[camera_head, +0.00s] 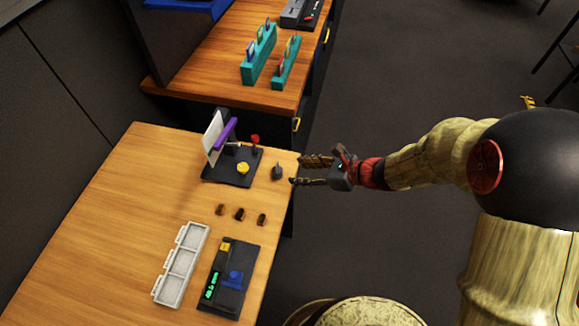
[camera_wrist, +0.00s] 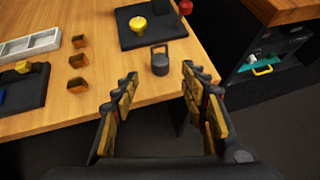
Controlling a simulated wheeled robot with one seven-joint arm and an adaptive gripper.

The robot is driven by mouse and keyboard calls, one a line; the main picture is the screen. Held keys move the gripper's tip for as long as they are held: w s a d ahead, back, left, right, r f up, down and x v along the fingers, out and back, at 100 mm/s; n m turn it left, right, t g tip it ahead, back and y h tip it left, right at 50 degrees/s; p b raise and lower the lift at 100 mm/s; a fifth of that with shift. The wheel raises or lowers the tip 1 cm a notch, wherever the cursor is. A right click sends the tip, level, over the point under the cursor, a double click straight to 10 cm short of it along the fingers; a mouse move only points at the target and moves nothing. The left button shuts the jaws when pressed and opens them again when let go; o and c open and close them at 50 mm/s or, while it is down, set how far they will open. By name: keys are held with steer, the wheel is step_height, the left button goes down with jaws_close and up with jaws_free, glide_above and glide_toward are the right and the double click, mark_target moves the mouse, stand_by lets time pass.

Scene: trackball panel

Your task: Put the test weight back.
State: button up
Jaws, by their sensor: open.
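The test weight appears to be the small dark grey kettlebell-shaped piece (camera_head: 277,172), upright on the wooden table near its right edge; it also shows in the wrist view (camera_wrist: 160,64) with its loop handle on top. My gripper (camera_head: 296,171) is open and empty at the table's right edge, just right of the weight. In the wrist view the two fingers (camera_wrist: 160,78) point toward the weight, which stands beyond and between their tips, apparently untouched. A black device (camera_head: 222,280) with green lit characters, a yellow block and a blue part lies at the table's front.
A black base (camera_head: 229,177) with a yellow ball, red-knobbed lever, purple bar and white panel stands left of the weight. Three small brown blocks (camera_head: 239,214) sit nearer. A white three-compartment tray (camera_head: 182,264) lies front left. A second table (camera_head: 215,85) holds teal racks. The table's left side is clear.

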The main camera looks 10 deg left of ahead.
steer(key=s+d+r+n+g+h, duration=0.1)
steer(key=s+d+r+n, duration=0.2)
steer(key=s+r+n, duration=0.25)
steer(key=s+d+r+n+h, duration=0.2)
steer(key=s+d+r+n, duration=0.25)
steer(key=r, duration=0.25)
steer(key=s+d+r+n+t+h, duration=0.1)
steer(key=s+d+r+n+h, duration=0.2)
steer(key=d, duration=0.5)
steer(key=s+d+r+n+t+h, duration=0.2)
steer(key=s+d+r+n+h, duration=0.2)
steer(key=d+r+n, duration=0.3)
steer(key=shift+s+d+r+n+h+p, duration=0.3)
steer(key=shift+s+d+n+p, duration=0.2)
steer(key=shift+s+n, duration=0.35)
